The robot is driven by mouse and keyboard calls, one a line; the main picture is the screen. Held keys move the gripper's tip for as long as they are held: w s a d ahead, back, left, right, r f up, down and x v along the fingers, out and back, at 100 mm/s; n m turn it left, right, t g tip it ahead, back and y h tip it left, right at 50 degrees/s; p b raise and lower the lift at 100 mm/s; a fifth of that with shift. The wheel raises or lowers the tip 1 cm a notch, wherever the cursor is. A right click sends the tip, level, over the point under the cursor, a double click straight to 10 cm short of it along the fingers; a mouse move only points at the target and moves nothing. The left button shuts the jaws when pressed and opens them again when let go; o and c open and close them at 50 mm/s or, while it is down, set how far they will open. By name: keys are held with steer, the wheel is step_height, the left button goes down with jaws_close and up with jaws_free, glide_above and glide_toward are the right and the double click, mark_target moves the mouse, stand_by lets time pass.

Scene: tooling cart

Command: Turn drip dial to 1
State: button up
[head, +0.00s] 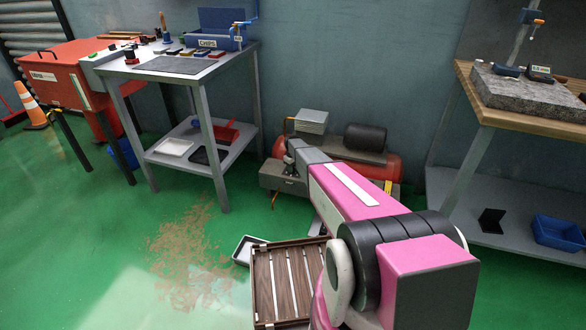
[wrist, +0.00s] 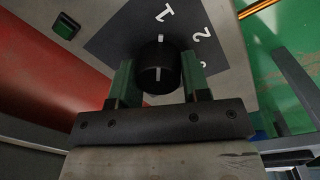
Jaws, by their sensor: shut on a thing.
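The drip dial (wrist: 157,66) is a round black knob on a dark plate (wrist: 122,38) in the wrist view. White numerals 1 (wrist: 165,14) and 2 (wrist: 201,33) stand around it, and a third numeral is mostly hidden by a finger. A white line on the knob runs upright in the picture, roughly toward the 1. My gripper (wrist: 158,76) is shut on the knob, with one green finger on each side. In the head view my arm reaches to the grey unit (head: 283,180) at the red compressor; the dial is not clear there.
A red tank surface (wrist: 60,75) and a small green switch (wrist: 66,26) lie left of the dial. A brown slatted pallet (head: 290,280) and a tray (head: 245,250) are on the floor by my arm. A steel table (head: 215,150) stands left, a workbench (head: 480,110) right.

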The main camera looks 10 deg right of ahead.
steer(key=o, duration=0.9)
steer(key=shift+r, duration=0.15)
steer(key=r, duration=1)
steer(key=shift+s+a+r, duration=0.2)
steer(key=shift+r, duration=0.1)
